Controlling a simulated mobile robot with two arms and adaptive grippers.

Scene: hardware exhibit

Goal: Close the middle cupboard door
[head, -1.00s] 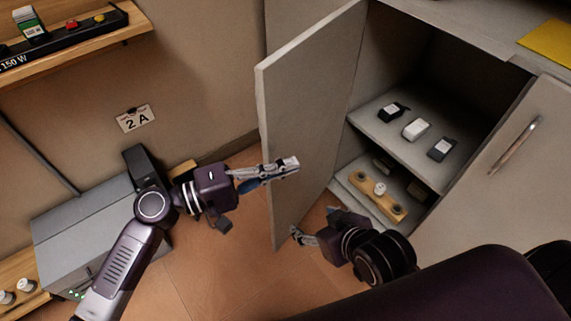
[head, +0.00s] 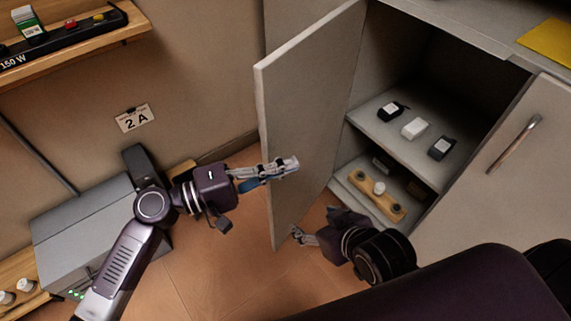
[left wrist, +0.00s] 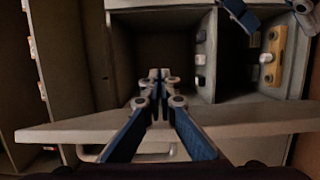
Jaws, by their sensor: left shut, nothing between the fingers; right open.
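The middle cupboard door (head: 305,110) is a grey panel that stands wide open, hinged at its far right edge. It also shows in the left wrist view (left wrist: 245,122) as a pale panel across the frame. The cupboard's inside is in view, with its middle shelf (head: 365,130). My left gripper (head: 292,164) is shut and empty, on the outer-face side of the door and overlapping it in the head view; I cannot tell whether they touch. The left gripper's fingers (left wrist: 158,78) are together in the wrist view. My right gripper (head: 297,233) is open near the door's lower edge.
Small dark and white boxes (head: 414,128) lie on the middle shelf. A wooden block with knobs (head: 377,193) lies below. The right-hand door (head: 490,190) is closed. A grey case (head: 85,225) stands on the left, and a wall shelf (head: 100,38) is at upper left.

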